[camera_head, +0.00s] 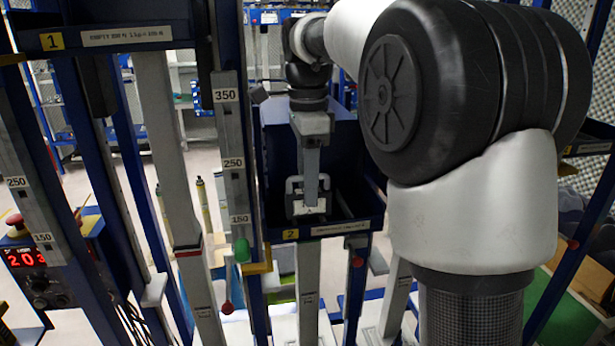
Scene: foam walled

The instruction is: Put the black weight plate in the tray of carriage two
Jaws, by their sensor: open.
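The dark blue tray of carriage two (368,223) is in the middle of the view, with a yellow "2" label on its front edge. My gripper (308,192) reaches down from my arm into this tray, near its front wall. The gripper is open. A small pale piece shows at its lower end, and I cannot tell what it is. I cannot make out the black weight plate for certain; the inside of the tray is dark and partly covered by the gripper.
The tray of carriage one (120,38) stands higher at the upper left. An upright scale (231,160) stands left of tray two. A control box with a red display (27,258) is at the lower left. My arm covers much of the right side.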

